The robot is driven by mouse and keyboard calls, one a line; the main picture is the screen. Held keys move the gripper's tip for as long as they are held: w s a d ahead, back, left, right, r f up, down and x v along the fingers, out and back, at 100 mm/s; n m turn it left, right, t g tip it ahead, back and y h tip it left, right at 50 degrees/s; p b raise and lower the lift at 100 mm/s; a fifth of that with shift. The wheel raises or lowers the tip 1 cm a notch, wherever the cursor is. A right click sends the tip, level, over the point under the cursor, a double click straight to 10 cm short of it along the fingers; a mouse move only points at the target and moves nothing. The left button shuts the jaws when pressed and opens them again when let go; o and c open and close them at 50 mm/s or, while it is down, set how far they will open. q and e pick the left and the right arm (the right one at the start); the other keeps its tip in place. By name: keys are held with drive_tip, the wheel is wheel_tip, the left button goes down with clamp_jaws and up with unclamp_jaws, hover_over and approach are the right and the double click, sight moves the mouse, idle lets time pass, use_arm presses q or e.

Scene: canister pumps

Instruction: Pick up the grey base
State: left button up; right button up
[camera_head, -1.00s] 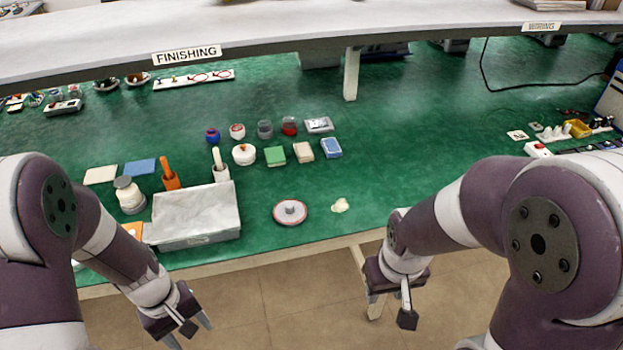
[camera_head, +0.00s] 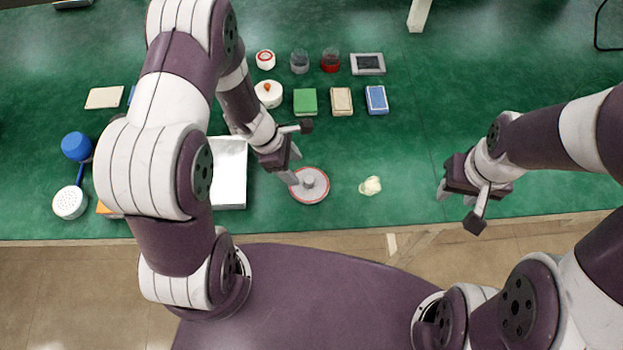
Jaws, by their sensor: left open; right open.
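A round grey base (camera_head: 309,186) with a red rim and a small raised grey centre lies flat on the green table near its front edge. My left gripper (camera_head: 291,167) is open at the left side of this disc. One fingertip overlaps its left rim in the picture; I cannot tell whether it touches. Nothing shows between the fingers. My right gripper (camera_head: 456,196) is open and empty, at the table's front edge, well to the right of the base.
A pale crumpled lump (camera_head: 370,186) lies right of the base. A white tray (camera_head: 231,180) is left, partly behind my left arm. Behind stand a white lidded pot (camera_head: 268,94), a green block (camera_head: 305,102), a beige block (camera_head: 341,101) and a blue block (camera_head: 376,99).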

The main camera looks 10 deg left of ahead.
sight(308, 179)
use_arm(q)
drive_tip(key=x, duration=0.5)
drive_tip(key=w+x, duration=0.1)
drive_tip(key=x, duration=0.2)
drive_tip(key=shift+d+f, duration=0.15)
drive_tip(key=shift+f, duration=0.15)
clamp_jaws()
drive_tip(key=shift+r, duration=0.15)
